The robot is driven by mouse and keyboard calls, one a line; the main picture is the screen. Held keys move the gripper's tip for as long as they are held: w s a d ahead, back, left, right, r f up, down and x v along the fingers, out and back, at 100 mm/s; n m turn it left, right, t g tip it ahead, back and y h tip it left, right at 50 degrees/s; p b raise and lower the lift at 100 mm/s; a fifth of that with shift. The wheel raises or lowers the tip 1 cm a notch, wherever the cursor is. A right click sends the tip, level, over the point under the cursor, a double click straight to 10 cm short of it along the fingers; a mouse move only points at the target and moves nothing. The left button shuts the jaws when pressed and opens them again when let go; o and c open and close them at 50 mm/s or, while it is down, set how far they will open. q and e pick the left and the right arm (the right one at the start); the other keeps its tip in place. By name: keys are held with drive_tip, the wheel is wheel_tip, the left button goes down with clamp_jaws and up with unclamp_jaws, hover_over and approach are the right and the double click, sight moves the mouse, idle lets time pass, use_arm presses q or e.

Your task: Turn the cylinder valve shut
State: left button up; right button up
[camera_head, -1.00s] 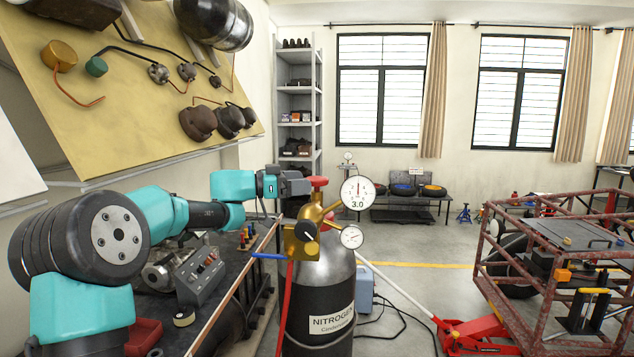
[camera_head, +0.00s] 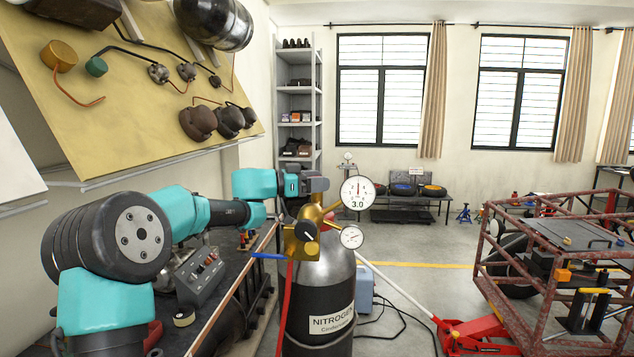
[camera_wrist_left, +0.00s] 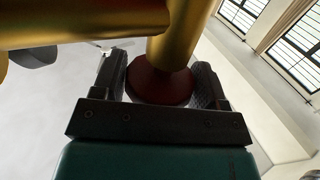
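The cylinder (camera_head: 320,300) is a dark tank labelled NITROGEN with a paler grey top, standing upright. A brass valve and regulator (camera_head: 301,243) sit on top of it. The red valve knob (camera_wrist_left: 160,84) shows in the left wrist view, at the end of a brass stem. In the head view my gripper hides it. My left gripper (camera_head: 319,184) is at the knob, one finger on each side of it. The left wrist view shows both fingers (camera_wrist_left: 160,88) close to its edges. I cannot tell whether they press on it. My right gripper is not in view.
Two round gauges (camera_head: 357,193) stick out just right of the valve, the upper one reading 3.0. A blue lever (camera_head: 268,256) and a red hose (camera_head: 284,305) are on the regulator's left. A cluttered bench (camera_head: 222,300) lies left; a red frame (camera_head: 500,262) stands right.

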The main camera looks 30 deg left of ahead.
use_arm(q)
drive_tip(key=c, duration=0.4)
drive_tip(key=shift+o, duration=0.2)
drive_tip(key=shift+m+g+h, duration=0.5)
drive_tip(key=shift+g, duration=0.1)
drive_tip(key=m+g+h, duration=0.2)
drive_tip(key=m+g, duration=0.1)
drive_tip(key=g, duration=0.1)
drive_tip(key=shift+h, duration=0.4)
drive_tip(key=shift+m+g+h, duration=0.4)
drive_tip(key=shift+m+g, duration=0.8)
drive_tip(key=shift+g, duration=0.6)
drive_tip(key=shift+m+g+h, duration=0.4)
drive_tip(key=shift+m+g, duration=0.8)
drive_tip(key=shift+g, duration=0.6)
drive_tip(key=shift+m+g, duration=0.4)
drive_tip(key=shift+g, duration=0.2)
drive_tip(key=o, duration=0.9)
